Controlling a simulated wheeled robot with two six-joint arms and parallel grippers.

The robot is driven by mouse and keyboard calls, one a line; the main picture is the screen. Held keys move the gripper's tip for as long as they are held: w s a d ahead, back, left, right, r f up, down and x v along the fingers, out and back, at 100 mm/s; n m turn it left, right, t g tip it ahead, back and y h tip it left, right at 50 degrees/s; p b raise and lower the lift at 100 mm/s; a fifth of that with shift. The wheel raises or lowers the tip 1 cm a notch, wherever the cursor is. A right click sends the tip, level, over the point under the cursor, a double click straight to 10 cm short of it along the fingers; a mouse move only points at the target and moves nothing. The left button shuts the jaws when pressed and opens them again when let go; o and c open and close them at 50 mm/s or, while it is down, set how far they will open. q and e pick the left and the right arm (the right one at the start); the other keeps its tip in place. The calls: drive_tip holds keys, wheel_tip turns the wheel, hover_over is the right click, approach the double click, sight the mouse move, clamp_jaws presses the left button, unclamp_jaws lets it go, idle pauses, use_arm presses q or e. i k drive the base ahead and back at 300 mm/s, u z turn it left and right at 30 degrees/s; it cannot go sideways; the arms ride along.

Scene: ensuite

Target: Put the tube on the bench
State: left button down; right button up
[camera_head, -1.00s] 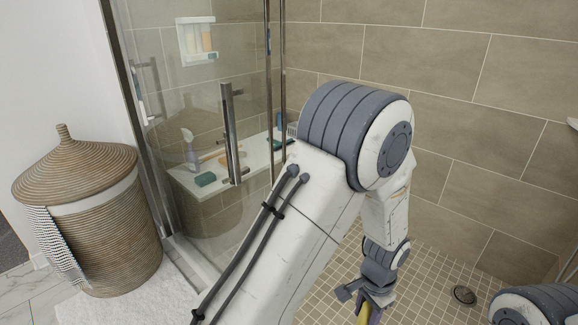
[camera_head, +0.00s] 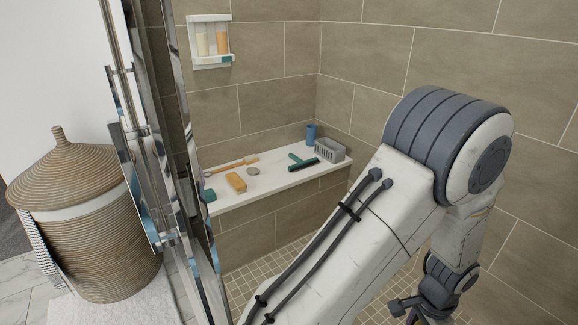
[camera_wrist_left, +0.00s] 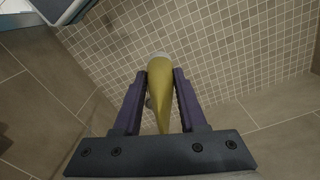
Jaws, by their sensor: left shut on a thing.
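The tube (camera_wrist_left: 160,92) is yellow with a pale end and sits between the purple fingers of my left gripper (camera_wrist_left: 160,78) in the left wrist view. My left gripper is shut on it, above the tiled shower floor. In the head view my left gripper (camera_head: 425,310) is at the bottom edge, right of centre, and I cannot make out the tube there. The bench (camera_head: 283,180) is a white-topped ledge along the shower's back wall, left of my left gripper and apart from it. My right gripper is not in view.
On the bench are an orange block (camera_head: 236,182), a wooden brush (camera_head: 232,165), a teal squeegee (camera_head: 302,162), a blue cup (camera_head: 311,134) and a grey basket (camera_head: 329,151). The bench's front middle is clear. The glass door edge (camera_head: 180,180) and wicker hamper (camera_head: 85,220) stand left.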

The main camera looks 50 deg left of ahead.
sight(270, 176)
drive_tip(key=i, duration=2.05)
drive_tip(key=u, duration=1.9)
drive_tip(key=i, duration=1.35)
drive_tip(key=u, duration=0.25)
